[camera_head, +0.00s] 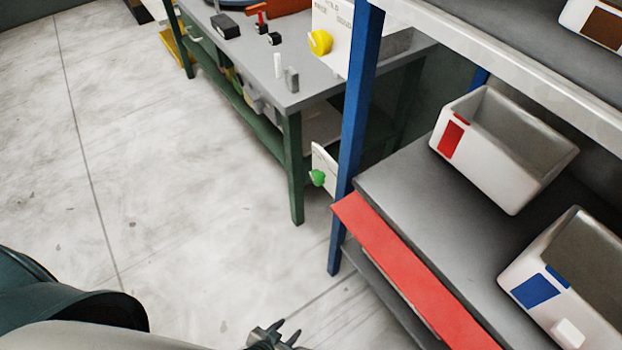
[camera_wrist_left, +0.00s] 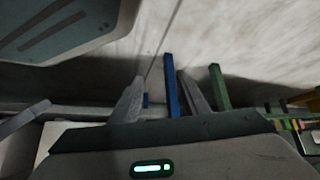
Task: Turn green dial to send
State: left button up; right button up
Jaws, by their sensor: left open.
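The green dial (camera_head: 317,177) sits on a small white panel (camera_head: 326,160) low by the green bench's near end. The blue rack post stands just right of it and hides part of the panel. The dial's markings are too small to read. My left gripper (camera_head: 288,330) is at the bottom of the head view, open and empty, well below the dial in the picture and apart from it. In the left wrist view its two fingers (camera_wrist_left: 160,76) are spread with nothing between them. The dial cannot be made out there. My right gripper is not in view.
The blue rack post (camera_head: 354,110) and red shelf edge (camera_head: 400,265) stand right of the dial. White bins with red (camera_head: 480,160) and blue (camera_head: 545,290) labels sit on the rack. A yellow dial (camera_head: 320,42) is above the green bench (camera_head: 293,170). Floor at left is clear.

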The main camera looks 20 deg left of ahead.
aim_at(314, 179)
pick_arm(q)
jog(key=shift+o, duration=1.3)
jog(key=w+a+r+t+b, duration=0.3)
jog(key=w+a, duration=0.6)
jog(key=w, duration=0.3)
notch_tip(314, 179, up, 3)
jog(key=shift+a+f+t+b, duration=0.1)
jog(key=shift+a+t+b, duration=0.3)
jog(key=shift+t, duration=0.1)
jog(key=w+a+r+m+t+h+b, duration=0.25)
jog(key=w+a+r, duration=0.25)
jog(key=w+r, duration=0.3)
jog(key=w+r+m+h+b, duration=0.2)
jog(key=r+m+h, duration=0.1)
jog(key=r, duration=0.5)
jog(key=w+r+m+h+b, duration=0.2)
jog(key=r+m+h+b, duration=0.1)
jog(key=r, duration=0.5)
jog(key=shift+a+r+g+h, duration=0.3)
jog(key=shift+a+g+h, duration=0.15)
jog(key=shift+h, duration=0.3)
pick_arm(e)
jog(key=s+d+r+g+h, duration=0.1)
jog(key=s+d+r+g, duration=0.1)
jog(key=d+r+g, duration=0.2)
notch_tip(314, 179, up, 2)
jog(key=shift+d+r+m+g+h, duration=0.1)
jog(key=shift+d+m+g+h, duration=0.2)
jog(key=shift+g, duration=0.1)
